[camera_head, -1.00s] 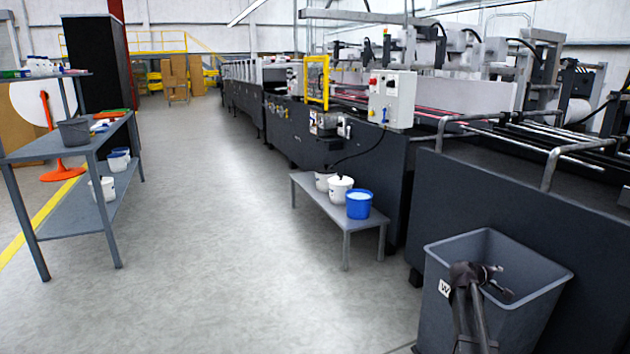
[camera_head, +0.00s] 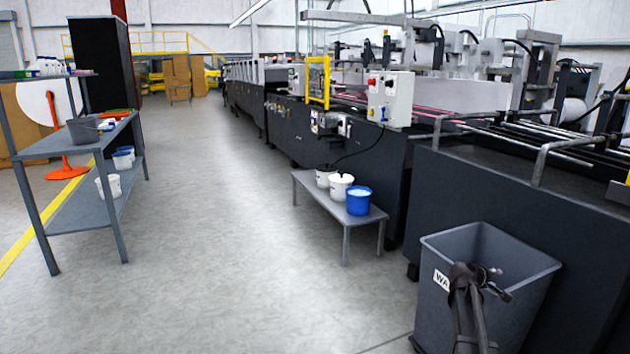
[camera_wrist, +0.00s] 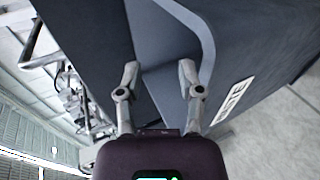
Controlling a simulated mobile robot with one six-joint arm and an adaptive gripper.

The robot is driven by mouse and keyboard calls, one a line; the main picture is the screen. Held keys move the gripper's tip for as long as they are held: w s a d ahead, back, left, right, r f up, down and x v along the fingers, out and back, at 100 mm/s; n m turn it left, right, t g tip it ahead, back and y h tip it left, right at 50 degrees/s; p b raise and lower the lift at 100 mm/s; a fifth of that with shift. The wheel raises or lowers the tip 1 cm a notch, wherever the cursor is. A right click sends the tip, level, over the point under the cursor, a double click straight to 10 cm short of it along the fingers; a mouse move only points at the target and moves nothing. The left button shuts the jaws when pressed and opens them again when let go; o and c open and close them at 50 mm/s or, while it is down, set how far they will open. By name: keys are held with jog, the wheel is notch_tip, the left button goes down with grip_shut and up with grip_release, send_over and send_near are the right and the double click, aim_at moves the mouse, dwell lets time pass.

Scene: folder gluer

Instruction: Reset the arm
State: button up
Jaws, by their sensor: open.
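My gripper (camera_head: 492,284) shows at the lower right of the head view, in front of the grey waste bin (camera_head: 448,250). In the wrist view my gripper (camera_wrist: 158,75) is open, with its two fingers apart and nothing between them. The bin's rim and inner wall (camera_wrist: 168,35) lie beyond the fingertips there. The bin's label (camera_wrist: 237,100) shows to the right of the fingers. The bottom of the bin is hidden.
The long dark machine (camera_head: 500,200) runs along the right, close to the bin. A low bench (camera_head: 348,215) with white pots and a blue bucket (camera_head: 358,200) stands beside it. A shelf table (camera_head: 70,140) stands at left. The floor between is clear.

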jog(key=s+a+f+m+g+y, duration=0.2)
jog(key=s+a+f+y, duration=0.2)
jog(key=s+a, duration=0.65)
jog(key=s+a+f+m+g+y, duration=0.15)
jog(key=s+a+f+y, duration=0.35)
jog(key=a, duration=1)
jog(key=s+a+f+m+g+y, duration=0.2)
jog(key=s+a+g+y, duration=0.1)
jog(key=s+a, duration=0.75)
notch_tip(320, 180, up, 37)
jog(key=w+a+p, duration=0.1)
jog(key=p, duration=3.6)
jog(key=shift+w+a+r, duration=0.2)
jog(key=shift+a, duration=0.15)
jog(key=shift+n+t, duration=0.25)
